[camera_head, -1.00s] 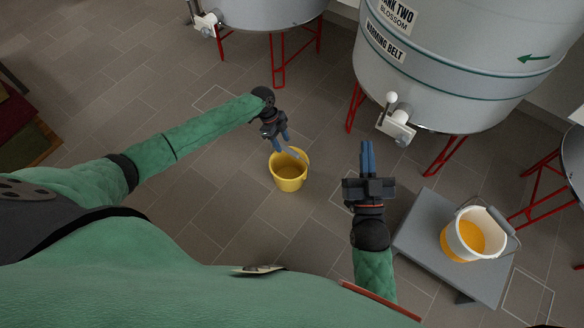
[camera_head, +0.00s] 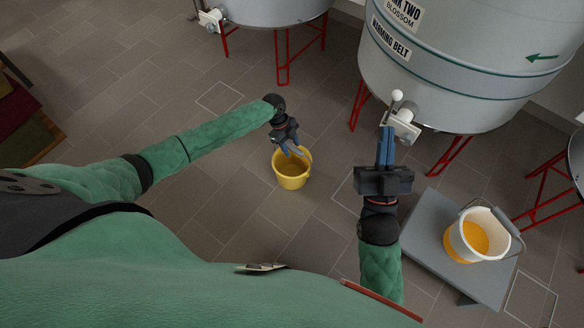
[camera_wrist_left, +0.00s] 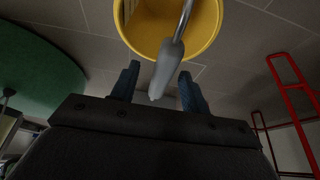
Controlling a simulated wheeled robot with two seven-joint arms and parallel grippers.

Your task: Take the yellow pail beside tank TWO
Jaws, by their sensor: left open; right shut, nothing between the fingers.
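The yellow pail (camera_head: 291,180) stands upright on the tiled floor, left of tank TWO (camera_head: 470,65). My left gripper (camera_head: 295,150) is open above the pail's far rim. In the left wrist view, the yellow pail (camera_wrist_left: 212,25) shows at the top, and its grey handle grip (camera_wrist_left: 166,70) extends between the two open blue fingers (camera_wrist_left: 158,85), which do not close on it. My right gripper (camera_head: 386,135) is shut and empty, pointing toward the tank's valve (camera_head: 402,122).
A white pail (camera_head: 470,240) with orange contents stands on a low grey platform (camera_head: 420,225) at the right. Red tank legs (camera_head: 358,105) rise behind. Another tank (camera_head: 272,8) stands at the back. The floor around the yellow pail is clear.

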